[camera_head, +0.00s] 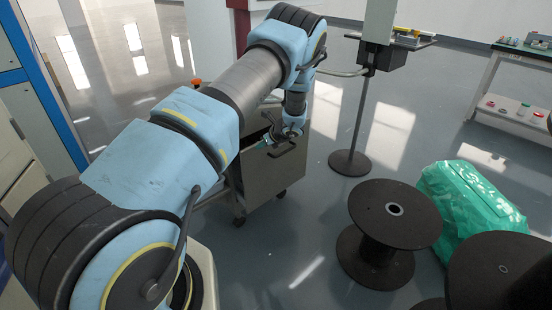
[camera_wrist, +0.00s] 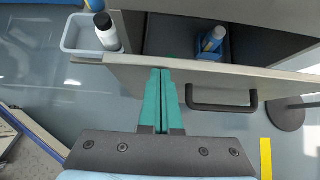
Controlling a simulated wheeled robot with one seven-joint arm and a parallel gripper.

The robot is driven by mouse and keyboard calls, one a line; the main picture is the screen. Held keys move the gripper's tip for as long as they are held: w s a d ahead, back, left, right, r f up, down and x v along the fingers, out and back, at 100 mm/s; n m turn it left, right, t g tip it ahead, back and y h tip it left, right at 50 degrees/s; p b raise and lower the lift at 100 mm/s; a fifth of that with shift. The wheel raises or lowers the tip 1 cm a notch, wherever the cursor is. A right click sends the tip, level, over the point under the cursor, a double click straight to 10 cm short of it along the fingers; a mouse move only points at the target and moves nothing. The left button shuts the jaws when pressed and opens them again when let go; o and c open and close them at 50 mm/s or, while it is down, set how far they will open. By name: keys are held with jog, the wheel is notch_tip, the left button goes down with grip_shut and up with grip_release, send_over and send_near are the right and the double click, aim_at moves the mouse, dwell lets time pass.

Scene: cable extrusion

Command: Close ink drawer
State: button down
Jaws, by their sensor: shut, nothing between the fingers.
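The ink drawer's front panel (camera_wrist: 275,84) crosses the wrist view, with a black bar handle (camera_wrist: 222,107) on it. The drawer is open, and its dark interior (camera_wrist: 172,36) shows beyond the front edge. A blue-labelled bottle (camera_wrist: 213,40) stands in a blue holder inside. My gripper (camera_wrist: 166,72) has its teal fingers together and empty, with the tips at the drawer front's upper part, left of the handle. I cannot tell whether they touch it. In the head view, my gripper (camera_head: 267,143) is at the grey wheeled cabinet (camera_head: 278,178), partly hidden by my arm.
A pale tray (camera_wrist: 72,43) with a white black-capped bottle (camera_wrist: 107,34) is left of the drawer. A post stand (camera_head: 350,163) is right of the cabinet. Black spools (camera_head: 388,215) and a green-wrapped bundle (camera_head: 470,198) stand farther right. Clear floor lies before the cabinet.

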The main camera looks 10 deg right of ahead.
jog(key=w+a+b, duration=0.1)
jog(key=w+a, duration=0.3)
jog(key=w, duration=0.3)
jog(key=shift+w, duration=0.2)
